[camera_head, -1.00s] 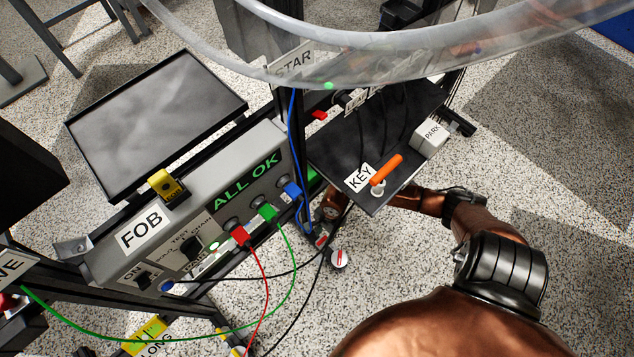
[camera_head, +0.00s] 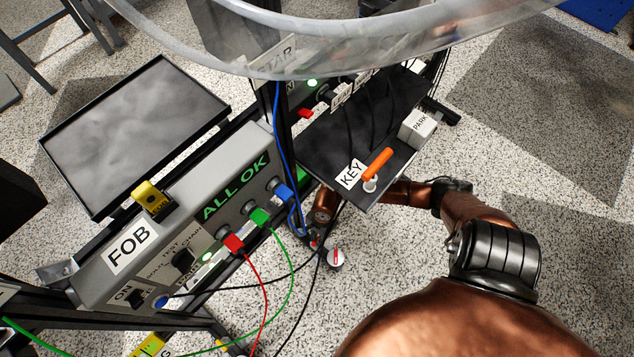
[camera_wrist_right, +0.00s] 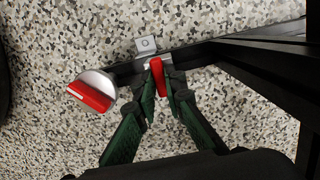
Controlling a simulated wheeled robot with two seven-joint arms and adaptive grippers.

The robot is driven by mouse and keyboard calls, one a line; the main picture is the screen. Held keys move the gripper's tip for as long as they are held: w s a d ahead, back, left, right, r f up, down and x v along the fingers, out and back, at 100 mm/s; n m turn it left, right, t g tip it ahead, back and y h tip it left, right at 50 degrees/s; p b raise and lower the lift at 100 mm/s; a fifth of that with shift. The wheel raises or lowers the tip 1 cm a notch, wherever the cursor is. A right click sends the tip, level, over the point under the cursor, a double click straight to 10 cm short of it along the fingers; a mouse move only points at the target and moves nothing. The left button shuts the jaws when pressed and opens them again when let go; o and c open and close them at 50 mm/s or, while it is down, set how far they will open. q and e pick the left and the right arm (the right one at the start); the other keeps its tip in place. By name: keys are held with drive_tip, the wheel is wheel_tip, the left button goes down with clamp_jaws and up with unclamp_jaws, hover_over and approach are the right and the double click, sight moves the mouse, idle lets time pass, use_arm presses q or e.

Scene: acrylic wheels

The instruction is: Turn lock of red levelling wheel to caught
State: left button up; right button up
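In the right wrist view, my right gripper (camera_wrist_right: 161,88) has its two green fingers close on either side of a narrow red lever (camera_wrist_right: 157,72). It looks shut on this lever, at a dark beam low over the floor. A white, round part with a red bar across it (camera_wrist_right: 90,92) sits to the left, apart from the fingers. A similar red-and-white wheel (camera_head: 335,258) shows near the floor in the head view. There, my right wrist (camera_head: 325,207) reaches under the black shelf, and the fingertips are mostly hidden. My left gripper is in neither view.
The black shelf (camera_head: 340,130) holds an orange-handled key (camera_head: 377,163) and a white PARK block (camera_head: 418,127). A grey FOB console (camera_head: 190,230) has red, green and blue plugs with hanging cables. A clear wheel rim (camera_head: 330,60) crosses above. Floor to the right is open.

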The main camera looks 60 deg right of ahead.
clamp_jaws()
drive_tip(key=shift+r+m+p, duration=0.2)
drive_tip(key=shift+m+p, duration=0.35)
drive_tip(key=shift+m, duration=0.05)
drive_tip(key=shift+m+t+p, duration=0.3)
drive_tip(key=shift+m+p, duration=0.75)
drive_tip(key=shift+m, duration=0.45)
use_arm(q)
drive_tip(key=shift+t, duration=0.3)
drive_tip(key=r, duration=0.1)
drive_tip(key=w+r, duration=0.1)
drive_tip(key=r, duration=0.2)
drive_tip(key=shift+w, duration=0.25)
use_arm(e)
drive_tip(key=shift+f, duration=0.15)
drive_tip(key=shift+m, duration=0.3)
